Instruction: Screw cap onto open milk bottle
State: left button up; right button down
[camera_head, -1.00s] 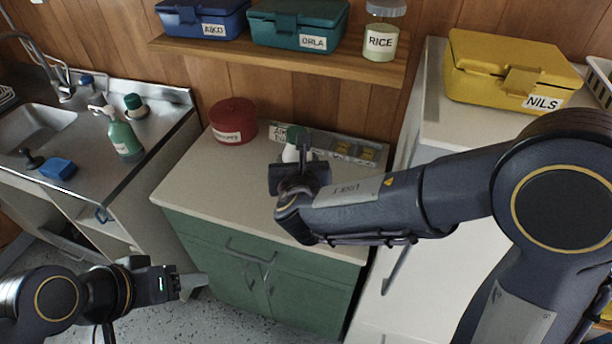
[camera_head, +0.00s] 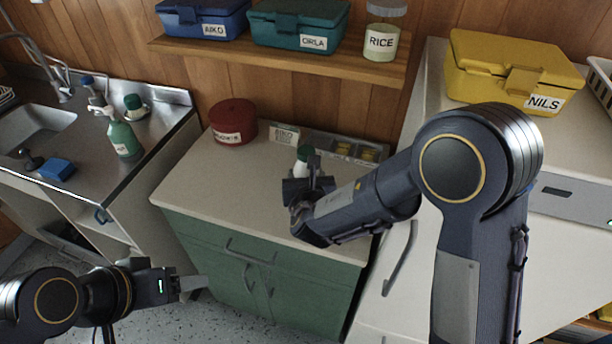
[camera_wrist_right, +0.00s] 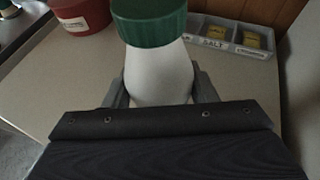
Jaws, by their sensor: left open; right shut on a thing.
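The white milk bottle (camera_wrist_right: 160,75) stands upright between the two fingers of my right gripper (camera_wrist_right: 160,88) in the right wrist view. A ridged green cap (camera_wrist_right: 150,22) sits on top of it; I cannot tell how tightly. In the head view the bottle (camera_head: 301,168) and its green cap (camera_head: 305,151) show just behind my right gripper (camera_head: 306,184), over the counter. My right gripper is shut on the bottle, and its hand hides the lower part. I cannot tell if the bottle touches the counter. My left gripper (camera_head: 192,284) is open and empty, low in front of the green cabinet.
A red tub (camera_head: 233,122) stands at the counter's back left. The pale counter (camera_head: 205,185) is clear at left and front. A wooden shelf (camera_head: 275,56) hangs above.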

jog(key=shift+f, duration=0.1)
jog(key=shift+f+b, duration=0.15)
jog(key=shift+b, duration=0.15)
jog(key=c, duration=0.6)
grip_release()
jog(key=b+v, duration=0.1)
jog(key=v, duration=1.1)
jog(key=shift+s, duration=0.1)
